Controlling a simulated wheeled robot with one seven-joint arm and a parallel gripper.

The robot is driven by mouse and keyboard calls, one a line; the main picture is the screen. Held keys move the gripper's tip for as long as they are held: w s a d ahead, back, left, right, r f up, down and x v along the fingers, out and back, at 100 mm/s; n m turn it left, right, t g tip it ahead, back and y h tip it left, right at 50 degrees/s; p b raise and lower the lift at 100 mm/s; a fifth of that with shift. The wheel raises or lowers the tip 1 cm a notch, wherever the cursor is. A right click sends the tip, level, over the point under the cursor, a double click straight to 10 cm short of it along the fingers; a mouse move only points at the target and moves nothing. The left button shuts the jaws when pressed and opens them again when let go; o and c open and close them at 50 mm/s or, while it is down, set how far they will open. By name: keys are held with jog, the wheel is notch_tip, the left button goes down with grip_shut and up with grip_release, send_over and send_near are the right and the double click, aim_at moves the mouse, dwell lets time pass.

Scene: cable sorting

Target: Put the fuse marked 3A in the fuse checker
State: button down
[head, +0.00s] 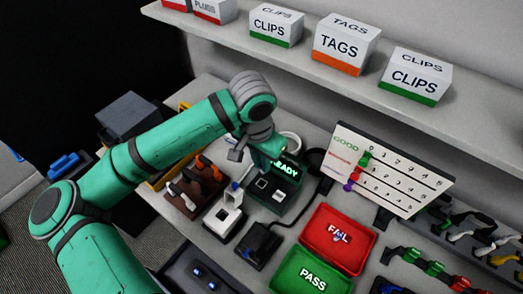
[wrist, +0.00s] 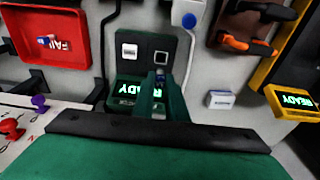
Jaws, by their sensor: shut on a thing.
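The likely fuse checker is a dark green box (head: 276,190) with a lit READY display, a white square and a dark square on its top; it also shows in the wrist view (wrist: 143,62). My gripper (wrist: 159,80) is over the checker's display end, its fingers covering part of the lit letters. It is shut on a small greyish-blue piece (wrist: 160,74), probably a fuse; its marking is too small to read. In the head view, my arm hides the fingertips. Another small piece with blue ends (wrist: 46,42) lies in the red FAIL tray (wrist: 70,20).
A green PASS tray (head: 290,285) is beside the FAIL tray. A white stand with a blue top (wrist: 189,20), a small white box (wrist: 220,99) and a yellow device (wrist: 277,96) reading READY are nearby. A GOOD board (head: 400,180) stands right, below the shelf (head: 330,75).

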aim_at(260, 171)
jog(key=shift+w+f, duration=0.15)
jog(key=shift+f, duration=0.1)
jog(key=shift+s+a+f, duration=0.15)
jog(key=shift+s+f, duration=0.1)
jog(key=shift+f, duration=0.45)
jog(key=shift+s+a+f, duration=0.1)
jog(key=shift+s+f, duration=0.1)
jog(key=shift+f, duration=0.45)
jog(key=shift+w+d+f, duration=0.1)
jog(key=shift+f, duration=0.95)
jog(key=shift+f, duration=0.4)
jog(key=shift+w, duration=0.1)
jog(key=shift+a, duration=0.2)
jog(key=shift+s+d+f, duration=0.2)
jog(key=shift+s+f, duration=0.05)
jog(key=shift+a, duration=0.1)
